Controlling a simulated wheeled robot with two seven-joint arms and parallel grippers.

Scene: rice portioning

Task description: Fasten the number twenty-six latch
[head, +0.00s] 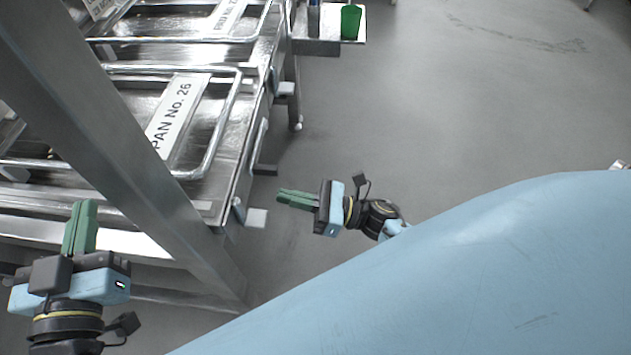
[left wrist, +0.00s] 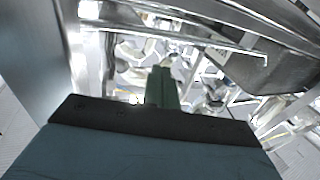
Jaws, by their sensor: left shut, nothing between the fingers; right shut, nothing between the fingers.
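A white label reading "PAN No. 26" (head: 172,125) lies on a metal pan inside a looped wire handle (head: 228,130) at the left of the head view. Along the rack's right edge are small grey latch-like parts, one near the front corner (head: 257,218) and one further back (head: 265,169). I cannot tell which is the number twenty-six latch or its state. My right gripper (head: 280,196) is shut and empty, just right of these parts and apart from them. My left gripper (head: 84,204) is shut and empty at the rack's front; its green fingers show in the left wrist view (left wrist: 162,85).
A slanted metal post (head: 130,150) crosses in front of the rack between my grippers. Another labelled pan (head: 228,18) lies behind. A side shelf (head: 315,46) holds a green cup (head: 351,21). The grey floor (head: 450,110) to the right is clear.

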